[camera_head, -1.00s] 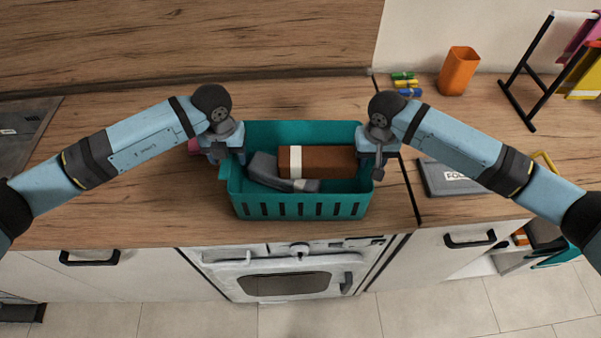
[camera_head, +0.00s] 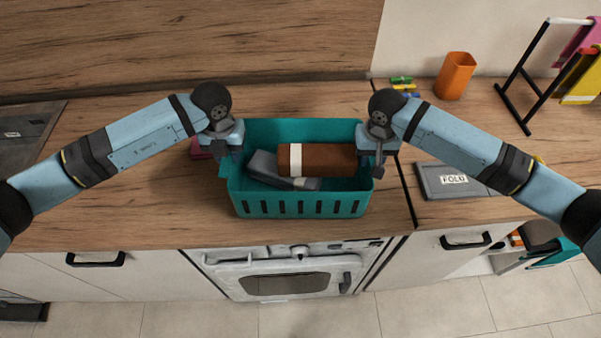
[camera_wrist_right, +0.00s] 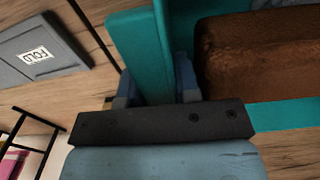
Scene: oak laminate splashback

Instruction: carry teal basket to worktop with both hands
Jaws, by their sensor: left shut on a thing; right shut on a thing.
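The teal basket (camera_head: 300,204) is upright over the wooden worktop (camera_head: 120,205), near its front edge; I cannot tell whether it touches the surface. Inside lie a brown block with a white band (camera_head: 325,160) and a dark grey object (camera_head: 270,172). My left gripper (camera_head: 228,152) is shut on the basket's left end, its fingertips partly hidden by the wrist. My right gripper (camera_head: 376,158) is shut on the right end. In the right wrist view, the right gripper's fingers (camera_wrist_right: 158,88) sit either side of the teal wall (camera_wrist_right: 150,50).
A grey folder labelled FOLD (camera_head: 450,180) lies to the right. An orange cup (camera_head: 456,75), small coloured items (camera_head: 402,82) and a black rack (camera_head: 530,85) stand at the back right. A pink object (camera_head: 205,148) sits beside the left gripper. An oven (camera_head: 287,272) is below.

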